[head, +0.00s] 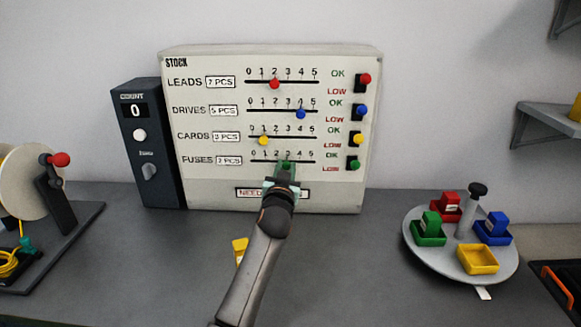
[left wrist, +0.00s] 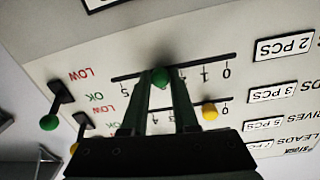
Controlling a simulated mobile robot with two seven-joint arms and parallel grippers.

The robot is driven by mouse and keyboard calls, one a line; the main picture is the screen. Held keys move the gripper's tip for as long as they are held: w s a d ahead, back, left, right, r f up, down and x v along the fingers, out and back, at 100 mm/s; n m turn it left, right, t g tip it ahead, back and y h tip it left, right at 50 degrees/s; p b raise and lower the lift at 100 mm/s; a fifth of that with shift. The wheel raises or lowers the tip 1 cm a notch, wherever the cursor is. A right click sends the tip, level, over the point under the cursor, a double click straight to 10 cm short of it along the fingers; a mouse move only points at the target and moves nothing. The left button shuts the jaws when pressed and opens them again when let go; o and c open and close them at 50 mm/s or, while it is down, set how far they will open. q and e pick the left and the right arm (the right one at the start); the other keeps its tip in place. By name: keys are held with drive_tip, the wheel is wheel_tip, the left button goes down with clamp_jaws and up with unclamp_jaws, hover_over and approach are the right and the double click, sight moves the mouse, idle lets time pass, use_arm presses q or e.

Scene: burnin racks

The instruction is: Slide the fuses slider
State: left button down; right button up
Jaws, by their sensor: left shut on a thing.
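The cream STOCK panel (head: 215,185) stands upright at the back of the counter. Its lowest row, FUSES, has a black slot numbered 0 to 5, a "2 PCS" label (head: 228,160) and a green slider knob (head: 286,165). My left gripper (head: 285,172) reaches up from below and is shut on the green knob. In the left wrist view the green knob (left wrist: 160,77) sits between the fingertips, near the middle of the slot; the fingers hide nearby numbers, so its exact number cannot be told. My right gripper is not in view.
Above are red (head: 274,84), blue (head: 301,113) and yellow (head: 263,140) slider knobs. OK/LOW switches, including a green one (head: 355,164), line the right. A dark COUNT box (head: 150,185) stands left. A turntable (head: 440,258) with coloured bins is at right.

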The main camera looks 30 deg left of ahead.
use_arm(q)
drive_tip(key=shift+w+d+r, duration=0.1)
drive_tip(key=shift+d, duration=0.05)
drive_tip(key=c, duration=0.7)
unclamp_jaws()
